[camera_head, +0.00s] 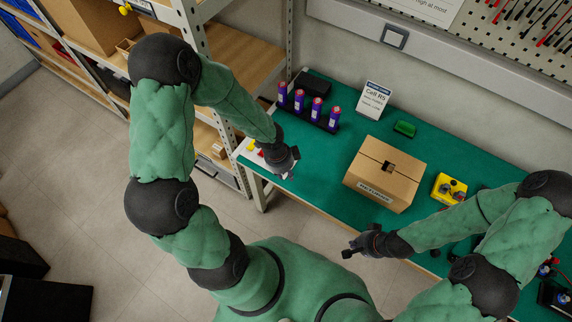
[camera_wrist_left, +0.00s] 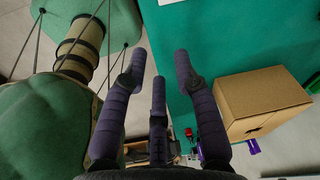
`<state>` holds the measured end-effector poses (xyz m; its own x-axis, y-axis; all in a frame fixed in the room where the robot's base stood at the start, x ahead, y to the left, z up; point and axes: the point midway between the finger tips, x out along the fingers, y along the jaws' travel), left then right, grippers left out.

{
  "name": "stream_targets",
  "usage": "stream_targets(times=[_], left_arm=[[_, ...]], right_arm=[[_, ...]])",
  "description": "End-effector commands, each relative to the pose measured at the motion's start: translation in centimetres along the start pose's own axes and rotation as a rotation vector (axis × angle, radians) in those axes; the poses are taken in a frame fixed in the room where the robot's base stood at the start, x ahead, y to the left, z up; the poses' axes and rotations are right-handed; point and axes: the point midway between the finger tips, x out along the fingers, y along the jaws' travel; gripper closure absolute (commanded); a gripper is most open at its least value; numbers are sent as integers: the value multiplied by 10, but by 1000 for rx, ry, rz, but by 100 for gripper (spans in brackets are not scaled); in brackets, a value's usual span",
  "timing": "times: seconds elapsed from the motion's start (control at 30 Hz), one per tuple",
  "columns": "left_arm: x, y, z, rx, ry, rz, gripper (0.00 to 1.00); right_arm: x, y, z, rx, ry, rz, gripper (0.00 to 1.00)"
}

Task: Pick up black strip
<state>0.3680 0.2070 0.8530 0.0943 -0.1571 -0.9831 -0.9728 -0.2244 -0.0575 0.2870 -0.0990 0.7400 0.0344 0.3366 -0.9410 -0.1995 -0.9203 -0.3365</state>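A long dark strip (camera_head: 332,128) lies on the green table and bears several purple cylinders (camera_head: 299,100); I cannot tell for sure whether it is the black strip named. My left gripper (camera_head: 287,168) hangs near the table's left front edge, in front of the cylinders and apart from them. In the left wrist view its fingers (camera_wrist_left: 160,72) are spread and hold nothing visible. My right gripper (camera_head: 350,249) is in front of the table's front edge, to the right of my left one; its finger opening is too small to tell.
A cardboard box (camera_head: 383,183) stands mid-table; it also shows in the left wrist view (camera_wrist_left: 262,98). A yellow box (camera_head: 449,188), a green block (camera_head: 405,128), a sign (camera_head: 374,100) and a dark case (camera_head: 314,85) are on the table. Shelving (camera_head: 237,65) stands left.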

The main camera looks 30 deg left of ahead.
Motion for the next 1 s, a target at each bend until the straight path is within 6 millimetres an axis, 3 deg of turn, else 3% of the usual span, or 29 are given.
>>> stream_targets(times=[0.1,0.3,0.63,1.0], left_arm=[[-20,-14,20,163,-71,-36,70],[-33,-25,36,298,-139,-53,70],[11,-29,44,313,-145,-54,70],[34,-31,44,311,-144,-53,70]], right_arm=[[-1,-1,0,0,0,0,100],[-1,0,0,0,0,0,100],[20,7,-1,-1,0,0,100],[30,11,-1,-1,0,0,100]])
